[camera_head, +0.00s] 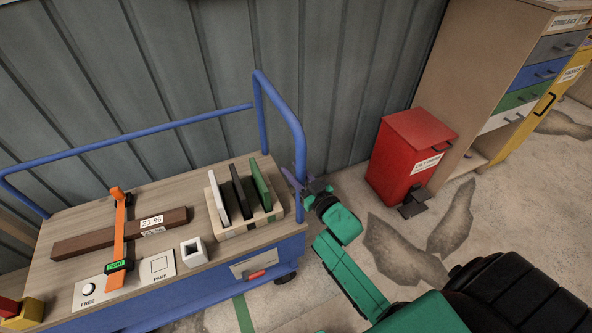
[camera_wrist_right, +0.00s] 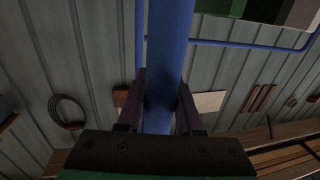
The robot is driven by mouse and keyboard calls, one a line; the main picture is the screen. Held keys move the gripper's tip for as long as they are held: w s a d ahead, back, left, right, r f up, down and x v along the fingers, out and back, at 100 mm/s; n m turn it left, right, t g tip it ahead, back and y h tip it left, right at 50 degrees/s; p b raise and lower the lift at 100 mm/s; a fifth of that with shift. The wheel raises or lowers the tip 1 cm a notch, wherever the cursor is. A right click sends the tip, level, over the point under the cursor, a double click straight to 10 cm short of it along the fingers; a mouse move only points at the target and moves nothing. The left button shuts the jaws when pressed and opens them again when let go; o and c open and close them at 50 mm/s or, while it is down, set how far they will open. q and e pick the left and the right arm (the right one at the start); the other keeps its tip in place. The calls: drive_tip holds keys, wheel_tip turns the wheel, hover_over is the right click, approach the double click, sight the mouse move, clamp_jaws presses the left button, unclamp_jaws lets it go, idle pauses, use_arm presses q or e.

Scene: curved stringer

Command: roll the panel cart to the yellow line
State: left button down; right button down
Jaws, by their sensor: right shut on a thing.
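The panel cart (camera_head: 150,197) has a wooden deck and a blue tube frame, and stands along the corrugated wall. Its upright blue handle (camera_head: 298,150) is at the right end. My right gripper (camera_head: 297,184) is shut on the right post of that handle. In the right wrist view the blue post (camera_wrist_right: 168,60) runs between the two fingers (camera_wrist_right: 160,105). My left gripper is not in view. No yellow line shows on the floor; a green stripe (camera_head: 243,313) shows beside the cart.
On the deck are a rack of upright panels (camera_head: 243,193), a brown bar (camera_head: 90,240) under an orange strap (camera_head: 120,225), and a small white square block (camera_head: 194,251). A red bin (camera_head: 408,155) and a drawer cabinet (camera_head: 480,75) stand right.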

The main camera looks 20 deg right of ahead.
drive_tip(key=shift+a+f, duration=0.2)
drive_tip(key=c, duration=0.6)
unclamp_jaws()
drive_tip(key=shift+a+r, duration=0.15)
drive_tip(key=s+d, duration=0.1)
drive_tip(key=s, duration=0.8)
drive_tip(key=s+d+b, duration=0.1)
drive_tip(key=s, duration=0.4)
drive_tip(key=shift+s+d, duration=0.2)
drive_tip(key=shift+d, duration=0.1)
